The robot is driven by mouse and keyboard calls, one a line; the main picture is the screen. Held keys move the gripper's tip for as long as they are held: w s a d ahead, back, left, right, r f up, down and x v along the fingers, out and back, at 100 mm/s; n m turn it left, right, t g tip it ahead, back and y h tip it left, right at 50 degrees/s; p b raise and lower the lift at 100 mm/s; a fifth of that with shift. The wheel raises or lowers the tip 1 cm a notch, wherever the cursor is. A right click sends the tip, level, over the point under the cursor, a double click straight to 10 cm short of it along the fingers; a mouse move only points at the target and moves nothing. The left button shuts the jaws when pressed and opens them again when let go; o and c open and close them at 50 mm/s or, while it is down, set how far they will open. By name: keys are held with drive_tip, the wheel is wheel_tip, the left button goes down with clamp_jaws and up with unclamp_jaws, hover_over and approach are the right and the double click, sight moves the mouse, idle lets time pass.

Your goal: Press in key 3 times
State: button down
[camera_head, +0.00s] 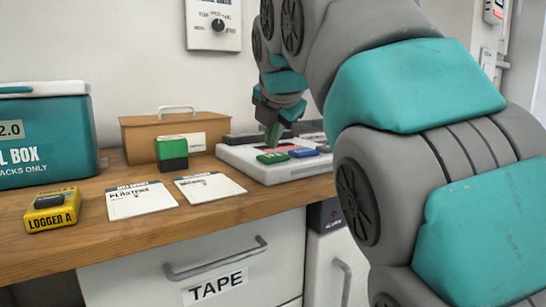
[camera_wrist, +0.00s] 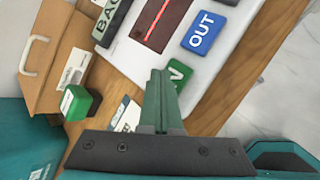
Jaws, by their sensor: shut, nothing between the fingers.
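The time clock (camera_head: 240,160) is a white unit on the wooden counter, with coloured keys on top. Its green IN key (camera_head: 272,157) is at the front left. In the wrist view the IN key (camera_wrist: 180,73) is partly hidden behind the fingers, with only the "N" side showing. The blue OUT key (camera_head: 303,152) sits beside it and is readable in the wrist view (camera_wrist: 202,33). My gripper (camera_head: 273,136) is shut and empty, pointing down over the IN key. In the wrist view its fingertips (camera_wrist: 160,76) overlap the key's edge; I cannot tell whether they touch it.
A dark display with a red line (camera_wrist: 160,22) and a BACK key (camera_wrist: 110,18) are on the unit. Left of it are a green-and-black stamp (camera_head: 171,152), paper cards (camera_head: 140,200), a wooden box (camera_head: 140,137), a yellow logger (camera_head: 52,213) and a teal cool box (camera_head: 45,140).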

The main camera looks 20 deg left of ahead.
sight(273, 157)
drive_tip(key=shift+f, duration=0.4)
drive_tip(key=shift+f+b, duration=0.5)
drive_tip(key=shift+b, duration=0.2)
idle(0.5)
drive_tip(key=shift+r, duration=0.1)
drive_tip(key=shift+r+p, duration=0.7)
drive_tip(key=shift+r, duration=0.2)
wheel_tip(273, 157, up, 5)
drive_tip(key=p, duration=0.4)
idle(2.7)
